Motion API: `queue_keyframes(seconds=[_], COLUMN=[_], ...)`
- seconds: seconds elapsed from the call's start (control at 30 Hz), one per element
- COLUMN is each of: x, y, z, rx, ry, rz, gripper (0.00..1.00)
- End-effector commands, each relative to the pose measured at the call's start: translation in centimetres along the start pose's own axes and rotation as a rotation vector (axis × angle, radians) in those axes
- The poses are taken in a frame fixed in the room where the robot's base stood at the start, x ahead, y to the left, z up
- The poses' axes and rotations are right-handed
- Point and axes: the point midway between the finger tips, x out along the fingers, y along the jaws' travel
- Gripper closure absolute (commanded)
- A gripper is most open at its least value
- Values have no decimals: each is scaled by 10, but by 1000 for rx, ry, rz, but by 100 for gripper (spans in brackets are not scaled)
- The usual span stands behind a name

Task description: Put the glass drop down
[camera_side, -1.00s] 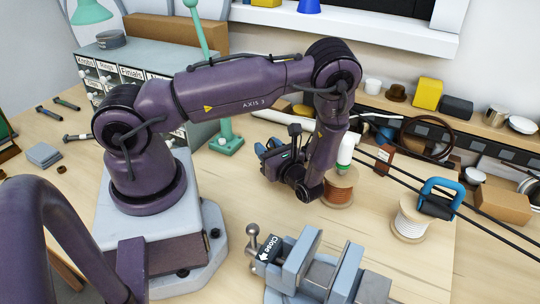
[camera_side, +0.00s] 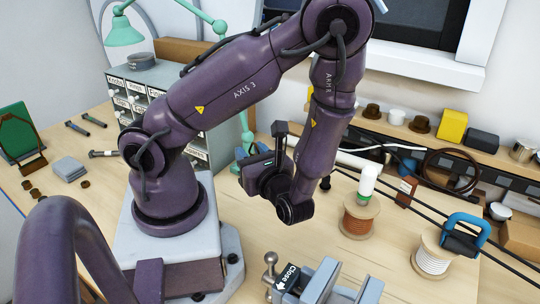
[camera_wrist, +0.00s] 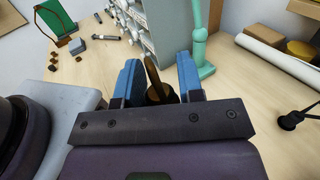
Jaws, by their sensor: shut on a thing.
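My gripper (camera_wrist: 157,80) shows in the wrist view with two blue fingers either side of a brown, narrow piece (camera_wrist: 152,72) with a darker rounded lower part. This held piece may be the glass drop; its full shape is partly hidden. In the side view my gripper (camera_side: 256,174) is in the air above the bench, left of the copper wire spool. Its fingers and what they hold cannot be made out there.
The copper spool (camera_side: 359,219) with a white-and-green bottle-like thing (camera_side: 367,183) stands right of my gripper. A vise (camera_side: 320,283) is in front. The drawer cabinet (camera_side: 150,105) and green lamp (camera_wrist: 200,50) stand behind. Bare bench (camera_wrist: 245,100) lies right in the wrist view.

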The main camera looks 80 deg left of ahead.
Motion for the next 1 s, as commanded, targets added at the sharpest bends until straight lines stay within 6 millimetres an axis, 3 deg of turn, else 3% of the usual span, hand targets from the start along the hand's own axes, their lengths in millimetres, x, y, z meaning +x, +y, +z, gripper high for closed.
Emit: queue_keyframes(seconds=[0.3, 0.47, 0.6, 0.73, 0.87, 1.0], x=[-5, 2, 3, -10, -30, -60], y=[18, 31, 55, 71, 67, 47], z=[8, 13, 18, 19, 16, 5], rx=[-1, -6, -7, -4, -2, 3], ry=[0, 3, 4, 3, 3, 0], rz=[16, 214, 594, 1020, 1445, 1815], gripper=[88, 88, 88, 88, 88, 88])
